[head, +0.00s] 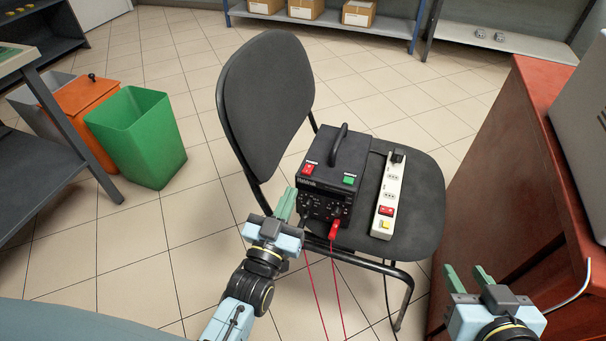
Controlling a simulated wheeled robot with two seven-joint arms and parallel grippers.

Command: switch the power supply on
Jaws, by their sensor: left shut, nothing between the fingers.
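The power supply (333,172) is a black box with a top handle, standing on the seat of a dark chair. Its top has a red switch (308,169) at the left and a green switch (349,180) at the right. Red leads with a red plug (334,230) hang from its front. My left gripper (286,204) is shut and empty, at the left front side of the box; whether it touches the box I cannot tell. My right gripper (468,280) is open and empty, at the lower right, apart from the chair.
A white power strip (389,193) with a red switch and a yellow button lies on the chair seat (424,205) beside the box. The chair back (268,100) rises at the left. A red cabinet (500,185) stands at the right. Green (139,135) and orange (84,99) bins stand at the left.

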